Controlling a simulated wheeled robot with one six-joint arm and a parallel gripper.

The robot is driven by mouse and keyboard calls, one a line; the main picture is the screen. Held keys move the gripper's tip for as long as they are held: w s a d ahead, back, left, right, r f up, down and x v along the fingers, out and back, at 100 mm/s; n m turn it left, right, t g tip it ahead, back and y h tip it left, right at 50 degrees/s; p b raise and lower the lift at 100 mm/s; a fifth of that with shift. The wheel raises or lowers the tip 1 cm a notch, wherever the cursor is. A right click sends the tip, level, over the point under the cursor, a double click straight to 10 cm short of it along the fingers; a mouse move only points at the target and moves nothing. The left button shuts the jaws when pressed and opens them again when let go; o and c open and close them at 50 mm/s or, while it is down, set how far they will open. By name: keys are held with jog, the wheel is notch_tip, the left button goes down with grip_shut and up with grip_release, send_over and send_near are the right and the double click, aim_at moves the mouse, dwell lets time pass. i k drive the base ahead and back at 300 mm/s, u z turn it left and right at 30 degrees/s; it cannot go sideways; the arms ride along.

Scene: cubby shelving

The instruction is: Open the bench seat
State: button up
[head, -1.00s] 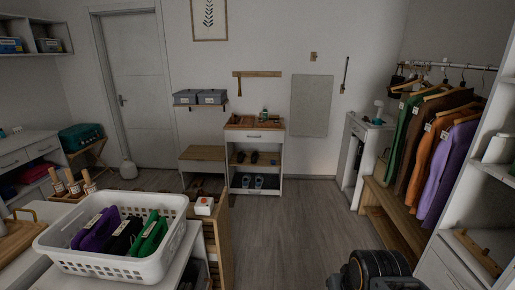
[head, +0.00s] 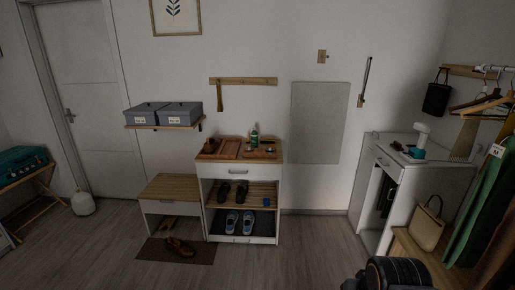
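A low bench (head: 168,212) with a white body stands against the back wall, left of the white shoe cabinet. Its wooden seat (head: 170,188) lies flat and looks closed. Shoes show under and in front of the bench, with a brown pair (head: 179,247) on the dark mat (head: 190,255). A dark rounded part of my own arm shows at the bottom right. My gripper's fingers are not visible.
The shoe cabinet (head: 238,172) holds several shoes, with trays and a green bottle on top. Two grey boxes sit on a wall shelf (head: 165,126) above the bench. A white cabinet (head: 385,185) and wooden ledge with a handbag (head: 427,226) stand right. Floor (head: 290,262) ahead is clear.

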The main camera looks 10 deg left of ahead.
aim_at(163, 188)
jog(key=u, duration=0.15)
jog(key=i, duration=2.15)
jog(key=u, duration=1.15)
jog(key=i, duration=1.25)
jog(key=u, duration=1.6)
jog(key=i, duration=0.9)
jog(key=u, duration=0.4)
